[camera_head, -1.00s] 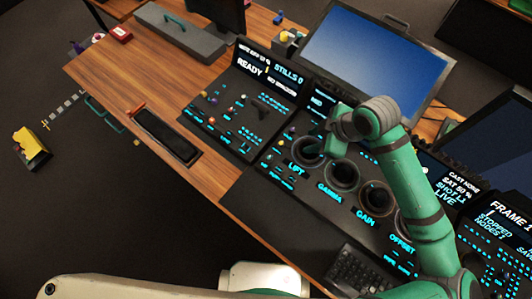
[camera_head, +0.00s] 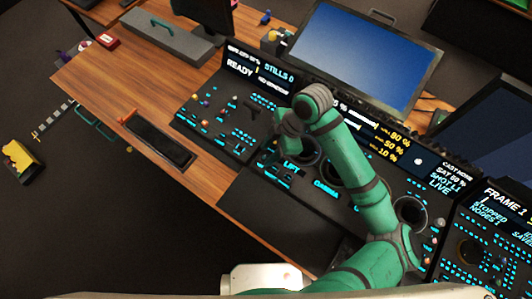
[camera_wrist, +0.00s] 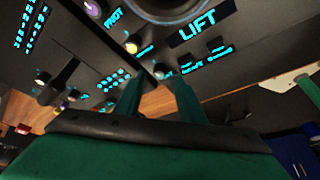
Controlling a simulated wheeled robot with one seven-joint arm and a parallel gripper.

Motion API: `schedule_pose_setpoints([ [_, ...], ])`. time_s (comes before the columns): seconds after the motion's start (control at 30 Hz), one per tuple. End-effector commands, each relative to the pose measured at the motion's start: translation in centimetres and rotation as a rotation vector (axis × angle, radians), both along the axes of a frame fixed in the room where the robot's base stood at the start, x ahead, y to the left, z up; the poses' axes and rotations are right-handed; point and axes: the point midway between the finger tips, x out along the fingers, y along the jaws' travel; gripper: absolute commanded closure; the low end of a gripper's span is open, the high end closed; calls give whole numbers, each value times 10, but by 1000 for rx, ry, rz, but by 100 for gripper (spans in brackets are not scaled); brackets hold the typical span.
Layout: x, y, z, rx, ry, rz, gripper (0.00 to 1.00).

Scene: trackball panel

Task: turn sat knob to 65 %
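The control panel (camera_head: 330,185) carries a row of small knobs beside the LIFT ring. In the wrist view, a yellow-capped knob (camera_wrist: 131,47) and a pale grey-blue knob (camera_wrist: 160,70) sit left of the LIFT label; their small labels are too blurred to tell which is sat. My gripper (camera_wrist: 155,85) has its two green fingers apart, with the pale knob just beyond the gap between their tips. I cannot tell whether they touch it. In the head view, my gripper (camera_head: 274,146) is over the panel left of LIFT, its tips unclear.
Large trackball rings (camera_head: 410,211) run along the panel to the right. A purple-capped knob (camera_wrist: 92,8) lies near PIVOT. A monitor (camera_head: 365,55) stands behind. A dark tray (camera_head: 160,142) lies on the wooden desk, which has bare room at left.

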Motion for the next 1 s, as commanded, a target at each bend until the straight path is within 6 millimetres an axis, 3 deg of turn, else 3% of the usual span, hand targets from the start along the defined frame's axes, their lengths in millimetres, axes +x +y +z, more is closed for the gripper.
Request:
schedule_pose_setpoints([
  [0.2,-1,7,-18,0,0,-1,64],
  [0.53,-1,9,-22,-1,-1,0,64],
  [0.57,-1,9,-22,-1,0,0,66],
  [0.7,-1,9,-22,-1,0,0,100],
  [1.0,-2,8,-21,0,0,-18,100],
])
